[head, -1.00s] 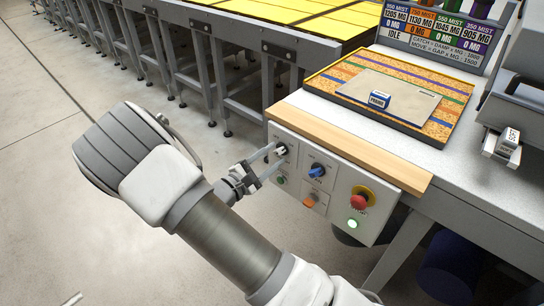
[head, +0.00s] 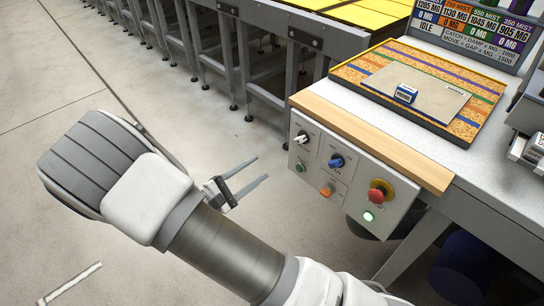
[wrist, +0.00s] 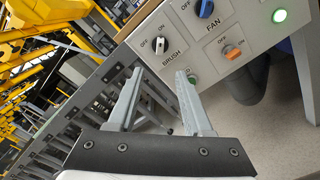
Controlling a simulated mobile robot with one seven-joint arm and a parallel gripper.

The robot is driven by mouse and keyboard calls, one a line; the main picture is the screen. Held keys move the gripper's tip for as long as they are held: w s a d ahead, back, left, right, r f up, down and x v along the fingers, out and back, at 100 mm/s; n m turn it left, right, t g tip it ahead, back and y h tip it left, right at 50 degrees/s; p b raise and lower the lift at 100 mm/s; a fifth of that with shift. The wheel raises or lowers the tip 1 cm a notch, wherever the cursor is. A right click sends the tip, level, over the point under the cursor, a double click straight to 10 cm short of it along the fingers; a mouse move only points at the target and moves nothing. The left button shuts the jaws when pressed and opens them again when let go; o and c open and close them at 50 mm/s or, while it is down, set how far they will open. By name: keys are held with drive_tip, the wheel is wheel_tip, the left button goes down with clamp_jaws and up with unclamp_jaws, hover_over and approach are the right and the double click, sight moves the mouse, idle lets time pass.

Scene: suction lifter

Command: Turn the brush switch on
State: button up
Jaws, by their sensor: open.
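My gripper (head: 261,168) is open and empty, left of the panel and apart from the knob. In the wrist view its fingers (wrist: 158,74) are spread below the switch, and the right fingertip partly covers a green button (wrist: 191,79).
The blue fan knob (head: 336,161), orange switch (head: 327,190), red stop button (head: 379,193) and lit green lamp (head: 368,216) share the panel. A wooden ledge (head: 372,140) runs above it. A grey conveyor frame (head: 252,38) stands behind. The floor left of the panel is clear.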

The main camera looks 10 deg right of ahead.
drive_tip(key=v, duration=0.3)
drive_tip(key=shift+s+a, duration=0.15)
drive_tip(key=shift+a, duration=0.05)
idle(0.3)
drive_tip(key=s+d+r+m+g+y+p, duration=0.6)
drive_tip(key=d+r+m+g, duration=0.4)
drive_tip(key=d+r, duration=0.35)
drive_tip(key=s+d+r+m+t+y+p, duration=0.1)
drive_tip(key=s+r+m+t+y, duration=0.1)
drive_tip(key=r, duration=0.6)
drive_tip(key=s+r+m+t+y+p, duration=0.2)
drive_tip(key=s+r+m+t+y, duration=0.1)
drive_tip(key=s+r+y, duration=0.3)
wheel_tip(320, 180, up, 3)
drive_tip(key=shift+s+d+f+m+y, duration=0.2)
drive_tip(key=shift+s+d+m+y, duration=0.25)
drive_tip(key=shift+s, duration=0.6)
